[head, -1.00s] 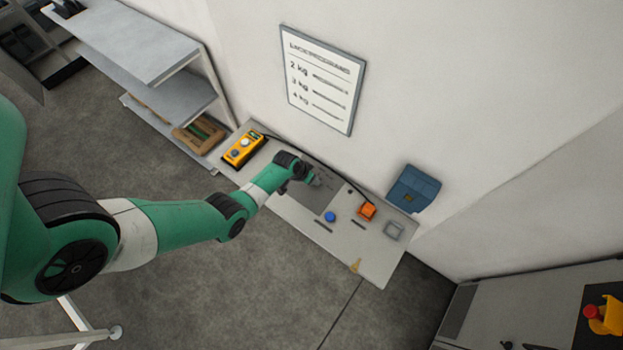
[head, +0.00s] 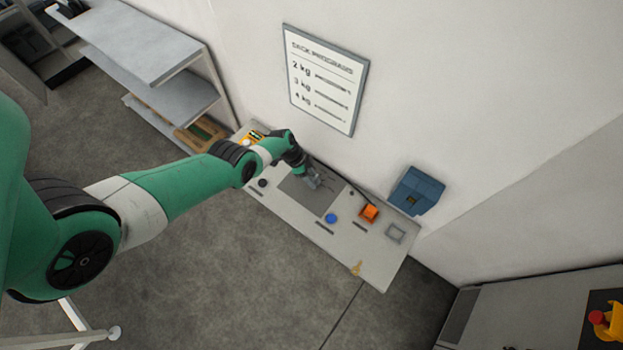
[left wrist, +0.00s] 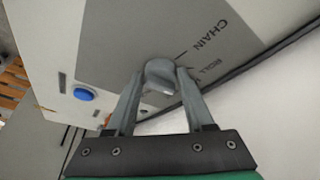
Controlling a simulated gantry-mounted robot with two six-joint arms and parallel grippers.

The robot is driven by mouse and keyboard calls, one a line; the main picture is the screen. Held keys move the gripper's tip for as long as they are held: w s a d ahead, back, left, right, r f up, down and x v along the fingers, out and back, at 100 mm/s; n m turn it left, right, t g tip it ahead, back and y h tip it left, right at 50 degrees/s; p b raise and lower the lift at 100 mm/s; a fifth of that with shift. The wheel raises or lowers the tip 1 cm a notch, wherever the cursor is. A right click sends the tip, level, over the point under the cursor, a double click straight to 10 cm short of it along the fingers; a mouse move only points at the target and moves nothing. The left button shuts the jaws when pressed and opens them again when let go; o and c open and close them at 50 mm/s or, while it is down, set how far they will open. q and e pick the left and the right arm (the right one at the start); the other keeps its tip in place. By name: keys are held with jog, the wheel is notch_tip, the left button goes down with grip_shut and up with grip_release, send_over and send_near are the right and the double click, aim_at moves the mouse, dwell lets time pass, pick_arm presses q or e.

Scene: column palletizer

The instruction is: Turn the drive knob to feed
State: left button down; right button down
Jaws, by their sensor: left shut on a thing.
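The drive knob (left wrist: 160,74) is a grey rounded knob on a dark grey plate (left wrist: 125,25), seen in the left wrist view. My left gripper (left wrist: 158,80) is shut on it, with one finger on each side. The word CHAIN and a partly cut-off second word are printed on the plate beside the knob. No label reading feed can be made out. In the head view my left gripper (head: 313,183) is over the grey plate (head: 312,198) on the console, and the knob itself is too small to tell there. My right gripper is not in view.
My arm partly covers a yellow device (head: 255,136). A blue box (head: 416,191) hangs on the wall behind.

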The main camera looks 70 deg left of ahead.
pick_arm(q)
jog(key=shift+a+m, duration=0.1)
jog(key=shift+m, duration=0.4)
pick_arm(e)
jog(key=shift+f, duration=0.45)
pick_arm(q)
jog(key=c, duration=0.6)
grip_release()
